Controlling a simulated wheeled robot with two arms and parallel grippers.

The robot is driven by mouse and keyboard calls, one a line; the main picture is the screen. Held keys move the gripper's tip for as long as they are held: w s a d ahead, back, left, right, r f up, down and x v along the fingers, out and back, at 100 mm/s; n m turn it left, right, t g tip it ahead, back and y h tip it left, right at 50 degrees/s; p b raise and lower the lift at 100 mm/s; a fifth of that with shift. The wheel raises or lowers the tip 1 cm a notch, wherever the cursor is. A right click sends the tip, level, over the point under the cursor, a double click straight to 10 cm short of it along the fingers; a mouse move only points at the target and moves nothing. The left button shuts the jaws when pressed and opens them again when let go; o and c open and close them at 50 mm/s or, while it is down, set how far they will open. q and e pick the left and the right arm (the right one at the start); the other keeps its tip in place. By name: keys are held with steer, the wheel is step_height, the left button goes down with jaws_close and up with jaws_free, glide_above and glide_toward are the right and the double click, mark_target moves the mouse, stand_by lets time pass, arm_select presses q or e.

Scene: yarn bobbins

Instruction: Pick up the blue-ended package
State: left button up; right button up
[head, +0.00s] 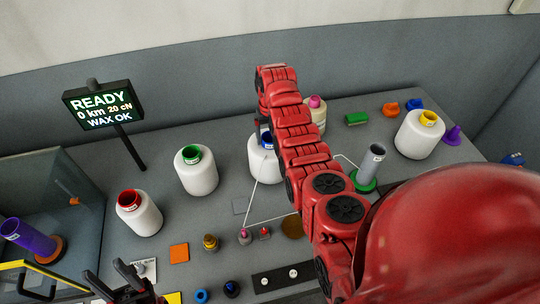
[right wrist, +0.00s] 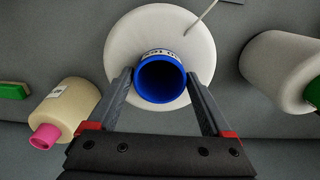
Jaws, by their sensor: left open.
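The blue-ended package is a white yarn package (head: 264,168) with a blue tube end (head: 267,140), standing upright on the table in the head view. In the right wrist view its blue tube end (right wrist: 160,80) faces the camera, with the white yarn body (right wrist: 120,45) behind. My right gripper (right wrist: 161,77) has one finger on each side of the blue tube. I cannot tell whether the fingers touch it. In the head view my red right arm hides part of the package. My left gripper (head: 125,280) is open and empty at the lower left.
White packages with green (head: 196,171), red (head: 139,213) and yellow (head: 420,134) ends stand around. A pink-ended cream package (head: 316,115) is close behind my right arm. A grey tube on a green base (head: 370,165) stands right. A display (head: 104,105) stands at the back left.

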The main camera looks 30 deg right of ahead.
jaws_close()
steer(key=shift+r, duration=0.1)
stand_by(0.3)
steer(key=shift+w+d+r+b, duration=0.1)
steer(key=shift+w+r+b, duration=0.1)
steer(key=shift+r+b, duration=0.4)
step_height(320, 180, up, 9)
steer(key=p, duration=0.3)
steer(key=shift+s, duration=0.15)
steer(key=shift+f, duration=0.15)
